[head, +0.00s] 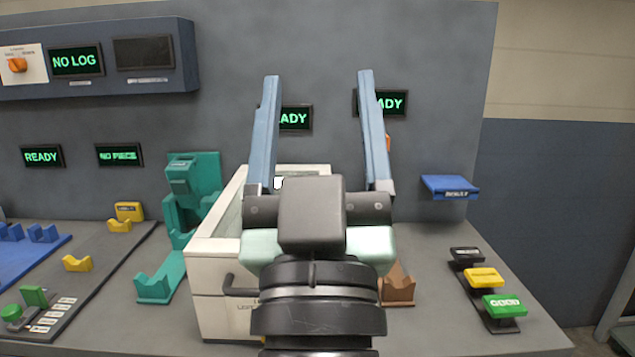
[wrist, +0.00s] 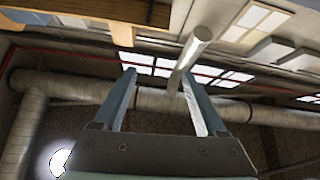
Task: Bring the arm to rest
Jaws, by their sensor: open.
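My gripper (head: 318,125) stands in the middle of the head view with its two blue-grey fingers pointing up and spread wide apart. Nothing is between the fingers. My wrist and arm hide part of the bench behind them. In the wrist view my gripper (wrist: 158,100) shows both fingers apart, facing the ceiling with its ducts and lit panels. A pale pipe in that view lies beyond the fingers, not visibly held.
A white cabinet (head: 216,250) stands close behind my arm, beside a teal fixture (head: 180,205). Black, yellow (head: 484,277) and green (head: 505,305) pads lie at right. A blue shelf (head: 450,186) juts from the wall. Screens read "NO LOG" (head: 75,62) and "READY" (head: 42,156).

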